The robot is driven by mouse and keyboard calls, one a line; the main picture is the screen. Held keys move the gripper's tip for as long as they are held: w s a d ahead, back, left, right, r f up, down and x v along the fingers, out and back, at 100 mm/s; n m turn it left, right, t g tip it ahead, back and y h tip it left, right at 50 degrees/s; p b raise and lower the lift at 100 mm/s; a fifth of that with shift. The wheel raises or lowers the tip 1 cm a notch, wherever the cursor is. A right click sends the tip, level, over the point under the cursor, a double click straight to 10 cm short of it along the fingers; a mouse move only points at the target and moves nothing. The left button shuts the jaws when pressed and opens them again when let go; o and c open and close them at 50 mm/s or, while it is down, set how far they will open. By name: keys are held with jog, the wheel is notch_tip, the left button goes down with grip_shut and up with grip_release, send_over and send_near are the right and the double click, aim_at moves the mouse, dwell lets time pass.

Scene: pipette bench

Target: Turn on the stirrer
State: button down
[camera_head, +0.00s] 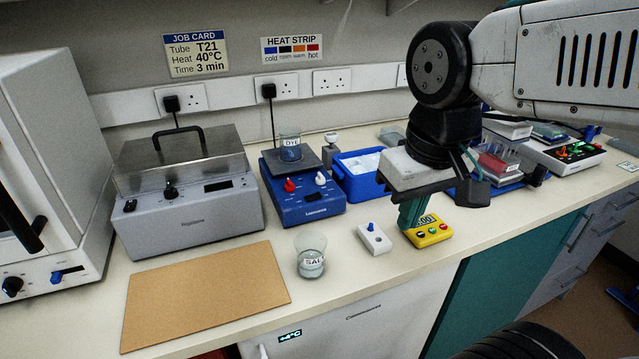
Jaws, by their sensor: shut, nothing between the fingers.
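The blue stirrer (303,212) stands on the bench left of centre, with a dark square top plate. A red knob (289,185) and a white knob (321,178) are on its sloped front.
A small white switch box (375,239) with a blue knob and a SAL beaker (311,263) stand in front. A blue ice tray (355,187) is right of the stirrer. A grey water bath (188,221) and brown board (205,298) are left. Bare bench lies before the stirrer.

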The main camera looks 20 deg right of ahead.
jog(key=w+a+r+t, duration=0.1)
jog(key=w+a+r, duration=0.15)
jog(key=w, duration=1.05)
send_over(318, 194)
jog(key=s+a, duration=0.1)
jog(key=s, duration=0.3)
jog(key=shift+w+t, duration=0.15)
jog(key=shift+t, duration=0.25)
jog(key=x, duration=0.8)
jog(key=s+x, duration=0.1)
jog(key=x, duration=0.3)
jog(key=shift+w+d+f, duration=0.1)
jog(key=shift+d+f, duration=0.15)
jog(key=shift+f, duration=0.05)
jog(key=shift+d+f, duration=0.1)
jog(key=shift+f, duration=0.55)
